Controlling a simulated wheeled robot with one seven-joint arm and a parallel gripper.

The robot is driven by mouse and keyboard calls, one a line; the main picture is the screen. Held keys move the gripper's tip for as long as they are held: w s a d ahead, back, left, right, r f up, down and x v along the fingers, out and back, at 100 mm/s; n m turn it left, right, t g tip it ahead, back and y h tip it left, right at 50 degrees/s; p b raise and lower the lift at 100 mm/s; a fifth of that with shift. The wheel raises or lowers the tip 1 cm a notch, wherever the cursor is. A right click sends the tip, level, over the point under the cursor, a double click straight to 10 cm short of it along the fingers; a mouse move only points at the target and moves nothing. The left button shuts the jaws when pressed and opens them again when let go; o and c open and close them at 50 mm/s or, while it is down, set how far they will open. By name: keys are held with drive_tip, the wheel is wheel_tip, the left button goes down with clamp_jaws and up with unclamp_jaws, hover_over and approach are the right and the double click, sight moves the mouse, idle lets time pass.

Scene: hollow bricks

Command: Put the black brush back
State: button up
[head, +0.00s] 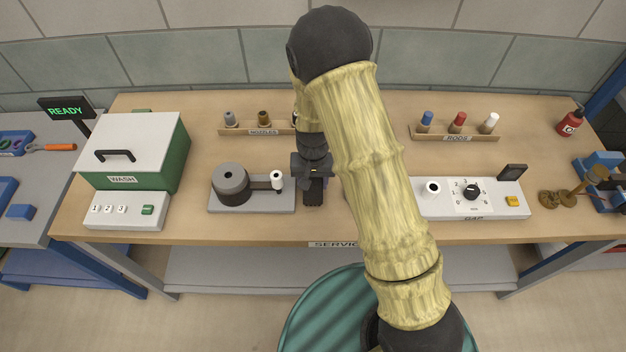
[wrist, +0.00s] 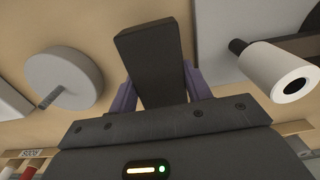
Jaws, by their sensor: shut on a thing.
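The black brush (wrist: 152,62) shows in the wrist view as a dark rectangular block. It is held between the two purple fingers of my gripper (wrist: 158,92). In the head view my gripper (head: 313,188) points down over the bench, just right of the grey fixture (head: 268,204) with a dark grey cylinder and a white spool. The brush's lower end is hard to make out there, and I cannot tell whether it touches anything. The white spool (wrist: 275,75) is close beside the gripper in the wrist view.
A round grey disc with a rod (wrist: 62,80) lies on the other side of the brush. The nozzle rack (head: 258,131) and rod rack (head: 455,136) stand behind. A wash box (head: 132,150) is left, a dial panel (head: 470,200) right. My arm hides the bench's middle.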

drive_tip(key=shift+f, duration=0.1)
drive_tip(key=o, duration=1.1)
wheel_tip(320, 180, up, 12)
drive_tip(key=shift+r+b, duration=0.15)
drive_tip(key=shift+b, duration=0.75)
